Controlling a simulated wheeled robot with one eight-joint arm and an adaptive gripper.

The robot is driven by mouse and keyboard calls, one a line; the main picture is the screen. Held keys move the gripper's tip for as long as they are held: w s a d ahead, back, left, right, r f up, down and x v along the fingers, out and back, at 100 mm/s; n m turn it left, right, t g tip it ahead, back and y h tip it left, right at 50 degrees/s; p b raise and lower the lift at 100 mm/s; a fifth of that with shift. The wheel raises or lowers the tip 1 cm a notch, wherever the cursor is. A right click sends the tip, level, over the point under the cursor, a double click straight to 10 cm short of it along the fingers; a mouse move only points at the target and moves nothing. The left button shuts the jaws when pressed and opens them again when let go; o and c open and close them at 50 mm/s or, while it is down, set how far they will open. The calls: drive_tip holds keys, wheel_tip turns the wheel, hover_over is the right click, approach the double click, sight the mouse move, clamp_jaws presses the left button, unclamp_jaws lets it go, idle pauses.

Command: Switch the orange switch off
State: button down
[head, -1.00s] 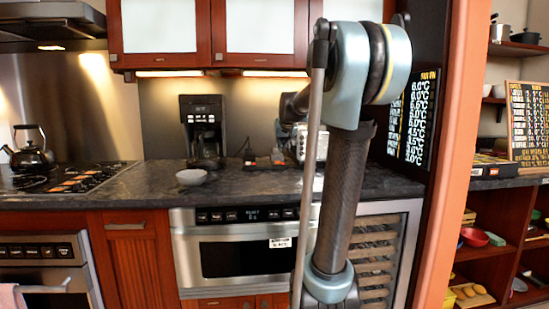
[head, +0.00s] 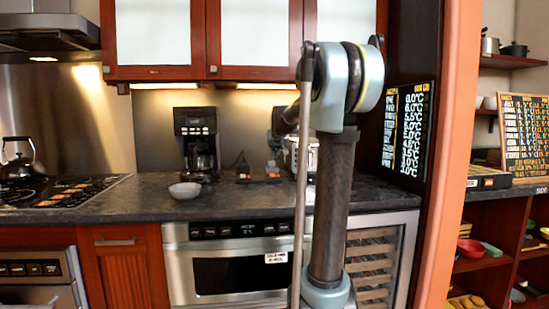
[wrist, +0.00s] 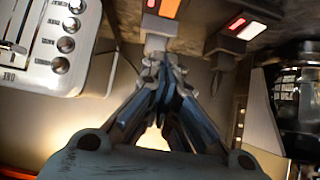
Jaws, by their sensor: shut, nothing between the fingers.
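In the head view, two small dark units stand on the counter, the left one (head: 243,171) and the right one (head: 272,172) with an orange patch. My gripper (wrist: 160,68) is shut and empty. Its tips lie just below the left unit in the wrist picture; contact is unclear.
A toaster (head: 310,152) stands right of the units, partly behind my arm; its knobs show in the wrist view (wrist: 65,45). A coffee maker (head: 196,145) stands left, with a grey bowl (head: 185,190) in front. Cabinets (head: 255,40) hang above. The front counter is mostly clear.

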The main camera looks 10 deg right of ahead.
hover_over(272, 175)
wheel_tip(272, 175, down, 5)
drive_tip(key=shift+d+r, duration=0.15)
drive_tip(key=shift+r, duration=0.05)
drive_tip(key=f, duration=0.3)
drive_tip(key=shift+w, duration=0.35)
drive_tip(key=shift+f, duration=0.6)
